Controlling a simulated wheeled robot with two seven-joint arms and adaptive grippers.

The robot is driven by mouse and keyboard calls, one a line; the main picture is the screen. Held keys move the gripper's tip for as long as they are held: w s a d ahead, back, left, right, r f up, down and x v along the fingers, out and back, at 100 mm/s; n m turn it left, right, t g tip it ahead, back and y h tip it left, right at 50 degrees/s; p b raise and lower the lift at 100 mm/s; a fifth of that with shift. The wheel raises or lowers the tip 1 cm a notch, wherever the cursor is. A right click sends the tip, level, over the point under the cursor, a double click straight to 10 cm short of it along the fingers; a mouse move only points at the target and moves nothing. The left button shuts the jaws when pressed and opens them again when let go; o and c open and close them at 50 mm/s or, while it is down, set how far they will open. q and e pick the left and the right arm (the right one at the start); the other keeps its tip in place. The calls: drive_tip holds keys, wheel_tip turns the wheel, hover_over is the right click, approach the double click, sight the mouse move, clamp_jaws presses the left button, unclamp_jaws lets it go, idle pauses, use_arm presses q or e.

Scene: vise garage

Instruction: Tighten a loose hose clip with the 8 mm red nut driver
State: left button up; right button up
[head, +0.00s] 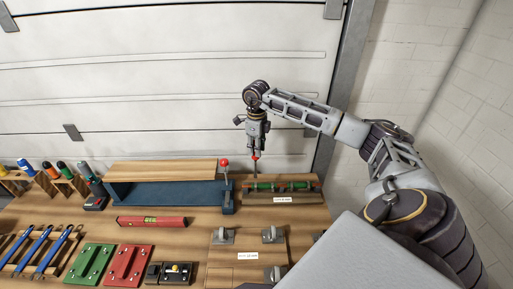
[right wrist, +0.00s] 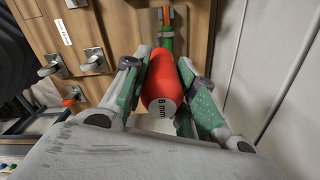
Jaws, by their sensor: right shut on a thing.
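My right gripper (head: 255,148) points down over the wooden board that carries the green hose (head: 265,186). It is shut on the red nut driver (right wrist: 163,82), whose handle end reads "8 mm". In the head view the driver's red handle (head: 255,157) shows just below the fingers, with its shaft reaching down toward the hose. The fingers (right wrist: 160,92) also show on both sides of the handle in the right wrist view. A clip (head: 291,186) shows on the hose. I cannot tell whether the driver's tip touches a clip. My left gripper is not in view.
A blue vise (head: 228,199) with a red-knobbed lever stands just left of the hose board (head: 310,197). A red level (head: 152,222), green and red blocks and a board with metal fixtures (head: 223,236) lie nearer. Racked drivers (head: 64,169) stand at the left. The garage door is behind.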

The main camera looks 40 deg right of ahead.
sight(256, 159)
drive_tip(key=shift+r, duration=0.1)
idle(0.3)
drive_tip(key=shift+f, duration=0.2)
drive_tip(key=shift+f+b, duration=1.6)
drive_tip(key=shift+f, duration=0.95)
drive_tip(key=n, duration=0.6)
drive_tip(key=shift+d+n, duration=0.1)
drive_tip(key=shift+n, duration=0.2)
drive_tip(key=n, duration=0.6)
drive_tip(key=shift+w, duration=0.15)
drive_tip(key=shift+f, duration=0.1)
